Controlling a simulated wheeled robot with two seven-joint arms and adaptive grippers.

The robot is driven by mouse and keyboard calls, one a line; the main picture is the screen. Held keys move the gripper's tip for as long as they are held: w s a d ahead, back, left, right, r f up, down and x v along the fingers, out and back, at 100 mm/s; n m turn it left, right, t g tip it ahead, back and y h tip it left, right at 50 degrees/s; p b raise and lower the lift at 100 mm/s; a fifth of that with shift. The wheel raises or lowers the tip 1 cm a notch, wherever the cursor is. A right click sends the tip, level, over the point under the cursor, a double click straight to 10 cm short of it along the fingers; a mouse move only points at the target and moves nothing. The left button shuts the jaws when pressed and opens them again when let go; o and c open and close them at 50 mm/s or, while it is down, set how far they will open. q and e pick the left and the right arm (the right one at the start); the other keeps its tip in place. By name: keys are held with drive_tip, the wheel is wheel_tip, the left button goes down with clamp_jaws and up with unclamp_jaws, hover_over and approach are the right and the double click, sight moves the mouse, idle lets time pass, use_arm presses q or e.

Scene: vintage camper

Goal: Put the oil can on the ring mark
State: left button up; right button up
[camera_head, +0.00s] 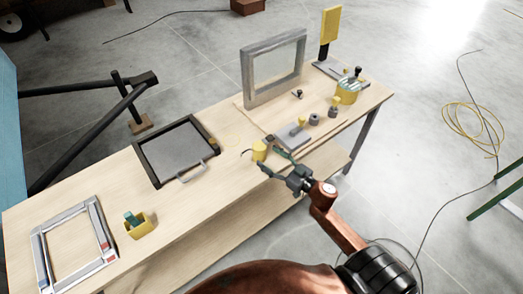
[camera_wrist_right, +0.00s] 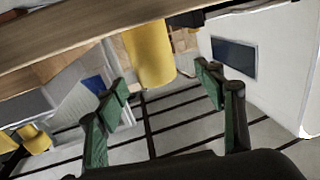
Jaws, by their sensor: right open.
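The oil can (camera_head: 259,151) is a small yellow can with a thin dark spout pointing left, upright near the front edge of the workbench. A faint yellow outline, apparently the ring mark (camera_head: 232,138), lies on the bench behind and left of it. My right gripper (camera_head: 267,153) is open at the front edge, its green fingers spread toward the can. In the right wrist view, the yellow can (camera_wrist_right: 150,55) shows ahead, between and beyond the open fingers (camera_wrist_right: 160,80); I cannot tell whether they touch it. My left gripper is not in view.
A dark-rimmed tray (camera_head: 147,168) lies left of the can. A grey standing frame (camera_head: 248,80) is behind it. A grey plate (camera_head: 292,137) and small knobbed parts sit close to its right. A yellow box (camera_head: 143,229) and a flat frame (camera_head: 42,247) lie at the left end.

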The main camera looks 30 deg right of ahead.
sight(265, 152)
drive_tip(key=x, duration=0.6)
drive_tip(key=shift+w+d+b, duration=0.15)
drive_tip(key=shift+d+b, duration=0.15)
drive_tip(key=shift+d, duration=0.05)
drive_tip(key=shift+r, duration=0.1)
drive_tip(key=c, duration=1.5)
drive_tip(key=shift+o, duration=0.2)
drive_tip(key=shift+r, duration=0.1)
